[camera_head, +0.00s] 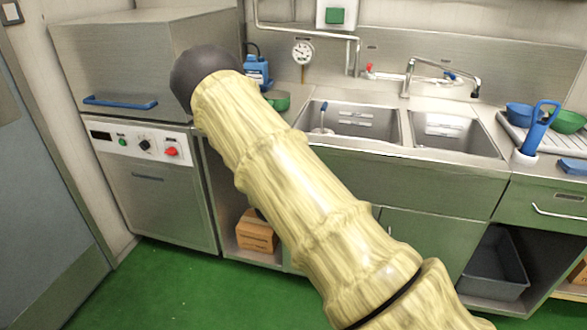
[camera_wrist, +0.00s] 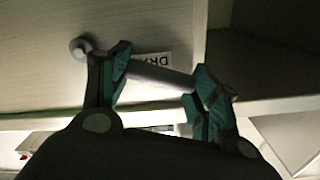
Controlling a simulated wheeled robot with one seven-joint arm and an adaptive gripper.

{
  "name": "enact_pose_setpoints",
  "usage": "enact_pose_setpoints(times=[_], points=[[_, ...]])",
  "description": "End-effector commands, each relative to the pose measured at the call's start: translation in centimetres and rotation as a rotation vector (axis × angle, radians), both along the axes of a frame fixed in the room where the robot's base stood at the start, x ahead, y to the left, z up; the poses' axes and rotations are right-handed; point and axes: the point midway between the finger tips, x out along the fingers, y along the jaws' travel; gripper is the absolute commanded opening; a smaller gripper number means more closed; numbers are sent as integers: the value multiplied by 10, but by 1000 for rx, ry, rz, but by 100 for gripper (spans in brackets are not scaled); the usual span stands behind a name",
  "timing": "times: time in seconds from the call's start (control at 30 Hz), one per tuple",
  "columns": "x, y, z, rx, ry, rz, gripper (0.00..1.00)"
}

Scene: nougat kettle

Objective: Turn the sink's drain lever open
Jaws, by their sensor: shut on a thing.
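In the wrist view, the grey drain lever (camera_wrist: 160,75) is a bar running from a round pivot at the upper left down to the right. It is tilted in the picture and lies in front of a partly covered label on a pale panel. My gripper (camera_wrist: 163,64) is shut on the lever, with one green-padded finger near the pivot and the other near the free end. In the head view, the sink (camera_head: 362,122) has two steel basins. My gripper and the lever do not show there; my arm covers part of the sink front.
A boxy steel machine (camera_head: 150,165) with knobs stands left of the sink. A cardboard box (camera_head: 256,232) sits on the low shelf. A grey bin (camera_head: 494,268) stands under the right counter. Green floor lies clear in front.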

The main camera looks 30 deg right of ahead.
Motion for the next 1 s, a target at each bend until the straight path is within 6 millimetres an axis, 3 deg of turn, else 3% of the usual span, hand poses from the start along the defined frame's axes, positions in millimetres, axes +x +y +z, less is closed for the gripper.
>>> enact_pose_setpoints(times=[0.03, 0.13, 0.57, 1.0], points=[[-1, -1, 0, -1, 2, -3, 65], [-1, -1, 0, -1, 2, -3, 83], [-3, 3, 0, 0, 3, -1, 83], [-48, 56, -1, 0, 4, 0, 83]])
